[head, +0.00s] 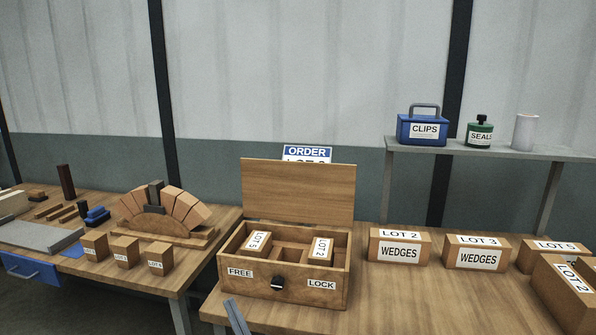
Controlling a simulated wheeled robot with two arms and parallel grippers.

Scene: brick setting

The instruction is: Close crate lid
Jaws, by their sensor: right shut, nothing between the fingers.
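A wooden crate (221,258) stands on the right-hand workbench, near its left end. Its lid (300,191) is open and stands up at the back edge. The front wall carries a FREE label at left, a LOCK label at right and a black latch knob (278,282) between them. Inside lie a LOT 5 block (257,244) at left and a LOT 2 block (321,249) at right, with compartments between them. My right gripper (236,318) shows only in part at the bottom edge, shut and empty, in front of the crate's left front, apart from the lid. My left gripper is out of view.
An ORDER sign (307,152) is partly hidden behind the lid. LOT 2 (399,245) and LOT 3 (477,252) wedge boxes stand to the right, with more boxes beyond. A shelf (470,149) stands behind. A brick arch (165,208) sits on the left bench.

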